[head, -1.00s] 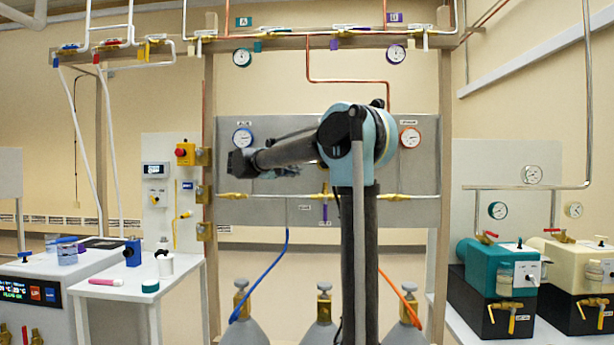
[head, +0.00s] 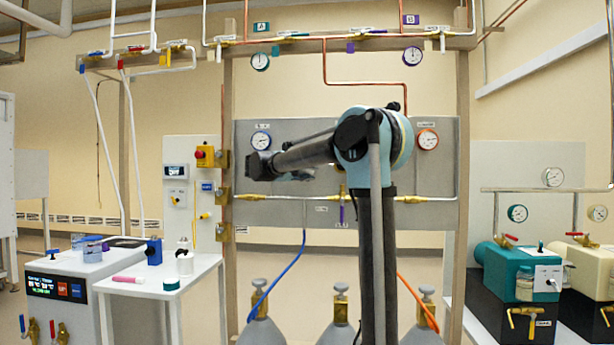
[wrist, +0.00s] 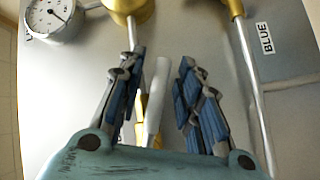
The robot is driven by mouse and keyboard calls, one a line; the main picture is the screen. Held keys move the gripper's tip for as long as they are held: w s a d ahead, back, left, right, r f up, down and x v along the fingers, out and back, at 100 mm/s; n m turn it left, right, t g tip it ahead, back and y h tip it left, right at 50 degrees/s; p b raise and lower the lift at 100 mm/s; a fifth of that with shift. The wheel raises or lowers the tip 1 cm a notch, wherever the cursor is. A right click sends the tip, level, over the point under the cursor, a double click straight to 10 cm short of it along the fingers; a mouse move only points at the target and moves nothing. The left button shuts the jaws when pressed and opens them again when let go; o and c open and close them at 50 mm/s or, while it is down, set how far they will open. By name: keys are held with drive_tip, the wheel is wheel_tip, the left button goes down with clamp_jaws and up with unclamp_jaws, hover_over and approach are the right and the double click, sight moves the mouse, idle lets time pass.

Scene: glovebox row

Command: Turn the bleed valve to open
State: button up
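My gripper (wrist: 159,95) is open in the wrist view, with blue-padded fingers apart. A pale lever (wrist: 156,95) with brass behind it stands between the fingers, with a gap to the right finger. It may be the bleed valve's handle, but no label confirms this. A brass fitting (wrist: 128,8) is above it. In the head view my arm reaches left in front of the grey panel (head: 285,212), and my fingertips cannot be made out. A brass valve with a purple handle (head: 342,212) sits on the panel's lower pipe; its label is too small to read.
A gauge (wrist: 52,16) is close at upper left in the wrist view, and a pipe (wrist: 250,85) runs at right near a BLUE label (wrist: 265,38). Gas cylinders (head: 340,310) stand below the panel. A white table (head: 150,288) is at left, teal pump (head: 522,272) at right.

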drive_tip(key=v, duration=1.1)
drive_tip(key=shift+s+a, duration=0.25)
drive_tip(key=shift+a, duration=0.1)
